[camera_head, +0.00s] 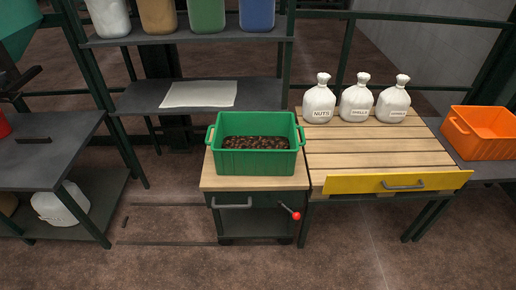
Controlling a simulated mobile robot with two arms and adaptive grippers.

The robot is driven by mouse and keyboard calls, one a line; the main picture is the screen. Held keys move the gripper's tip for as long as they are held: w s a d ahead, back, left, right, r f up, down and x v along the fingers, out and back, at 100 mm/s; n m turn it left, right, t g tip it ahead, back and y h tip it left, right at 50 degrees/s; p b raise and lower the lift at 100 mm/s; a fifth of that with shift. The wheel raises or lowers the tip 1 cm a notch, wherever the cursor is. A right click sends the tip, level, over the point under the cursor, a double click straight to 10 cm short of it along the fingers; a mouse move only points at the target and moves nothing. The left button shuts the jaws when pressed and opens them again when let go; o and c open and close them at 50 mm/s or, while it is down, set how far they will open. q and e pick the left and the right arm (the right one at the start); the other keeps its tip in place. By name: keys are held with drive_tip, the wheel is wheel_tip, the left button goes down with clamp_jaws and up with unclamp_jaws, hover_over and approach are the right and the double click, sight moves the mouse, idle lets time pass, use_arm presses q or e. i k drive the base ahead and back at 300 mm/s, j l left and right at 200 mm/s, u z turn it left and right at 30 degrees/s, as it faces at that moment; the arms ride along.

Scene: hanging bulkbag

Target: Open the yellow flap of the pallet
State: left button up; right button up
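The pallet (375,151) is a slatted wooden top at the right in the head view. The yellow flap (350,184) runs along its front edge as a long upright panel. A grey bar handle (403,186) sits on the flap, right of its middle. The flap looks closed against the front of the slats. Neither of my grippers can be made out in this view, and nothing touches the flap or handle.
Three white sacks (357,102) stand at the pallet's back. A green crate (257,163) of dark pieces sits on a cart to the left, whose red-knobbed lever (296,215) juts near the flap's left end. An orange crate (483,137) stands right. Floor in front is clear.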

sight(410, 182)
drive_tip(key=z, duration=1.3)
